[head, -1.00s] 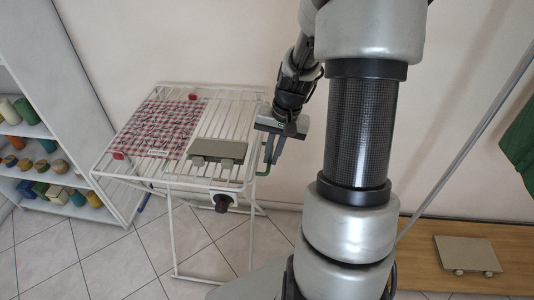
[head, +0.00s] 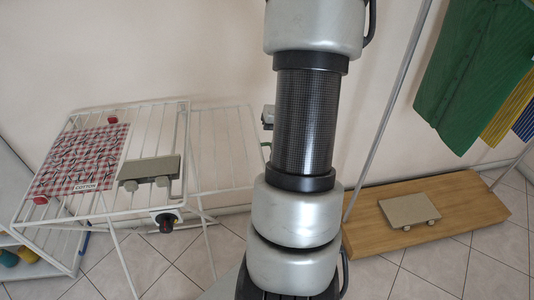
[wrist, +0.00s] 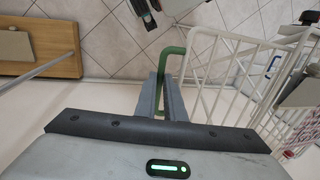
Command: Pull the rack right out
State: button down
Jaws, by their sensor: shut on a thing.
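The white wire drying rack (head: 150,107) stands against the wall at the left of the head view. Its sliding section (head: 222,151) sticks out to the right of the main top. In the wrist view, my gripper (wrist: 162,84) is shut on the green handle (wrist: 169,54) at the end of the white bars (wrist: 238,52). In the head view, my arm hides most of the gripper, and only an edge of it (head: 268,117) shows.
A red checked cloth (head: 80,160) and a grey block-like item (head: 149,172) lie on the rack's main top. A dark knob (head: 166,221) is at its front. A low wooden bench (head: 455,218) with a grey board (head: 408,209) stands right, below hanging green cloth (head: 470,75). Tiled floor lies between.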

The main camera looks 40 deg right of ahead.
jog(key=shift+d, duration=0.1)
jog(key=c, duration=2.1)
grip_release()
jog(key=d+r+p, duration=0.1)
jog(key=r, duration=0.4)
jog(key=s+d+r+p, duration=0.1)
jog(key=r, duration=0.5)
jog(key=s+r+p, duration=0.1)
jog(key=r, duration=0.5)
jog(key=shift+d+r, duration=0.1)
jog(key=shift+d, duration=0.3)
jog(key=shift+w, duration=0.1)
